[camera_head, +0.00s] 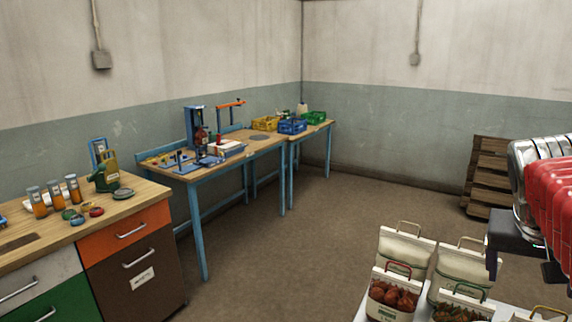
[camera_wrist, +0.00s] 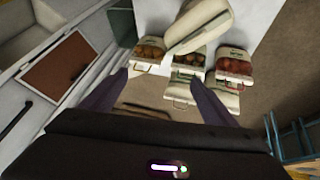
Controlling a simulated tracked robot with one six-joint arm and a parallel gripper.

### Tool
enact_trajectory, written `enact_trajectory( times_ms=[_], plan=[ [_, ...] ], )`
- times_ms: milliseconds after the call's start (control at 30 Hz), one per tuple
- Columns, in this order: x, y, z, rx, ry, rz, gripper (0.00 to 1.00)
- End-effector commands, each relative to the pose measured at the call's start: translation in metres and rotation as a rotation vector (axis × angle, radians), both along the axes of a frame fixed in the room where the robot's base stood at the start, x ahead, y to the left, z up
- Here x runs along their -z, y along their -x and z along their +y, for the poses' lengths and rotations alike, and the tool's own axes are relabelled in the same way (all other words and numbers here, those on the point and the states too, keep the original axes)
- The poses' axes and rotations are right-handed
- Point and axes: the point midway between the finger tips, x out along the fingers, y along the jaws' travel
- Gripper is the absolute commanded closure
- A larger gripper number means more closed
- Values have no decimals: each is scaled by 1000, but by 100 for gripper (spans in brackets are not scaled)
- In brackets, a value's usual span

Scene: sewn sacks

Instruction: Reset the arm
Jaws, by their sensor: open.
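My gripper (camera_wrist: 160,80) is open in the wrist view, its two dark fingers spread apart with nothing clearly held between them. Beyond the fingertips stand several pale sacks with handles and produce windows, such as one with brown contents (camera_wrist: 190,57) and one with red contents (camera_wrist: 236,67). A pale, tilted sack or flap (camera_wrist: 200,25) lies across the top. In the head view, the dark end of my arm is at the right edge, above and beside sacks at the bottom right, including one with red-brown contents (camera_head: 393,296). The fingertips are not clear there.
A blue-legged workbench (camera_head: 262,147) with tools and crates runs along the left wall. A drawer cabinet (camera_head: 125,235) with jars stands at front left. The floor between is clear.

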Motion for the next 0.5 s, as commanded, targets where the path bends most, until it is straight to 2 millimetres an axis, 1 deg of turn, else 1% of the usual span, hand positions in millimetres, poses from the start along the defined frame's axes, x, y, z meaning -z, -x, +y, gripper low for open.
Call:
enact_trajectory(
  times_ms=[33, 167, 367, 467, 500],
  plan=[
    [-5, -2, 5, 2, 13, -15, 19],
    [0, -8, 26, -34, 11, -32, 19],
    [21, -14, 73, -161, -23, -40, 19],
    [36, -15, 103, -243, -46, -45, 19],
    [43, -15, 117, -281, -57, -47, 19]
  ],
)
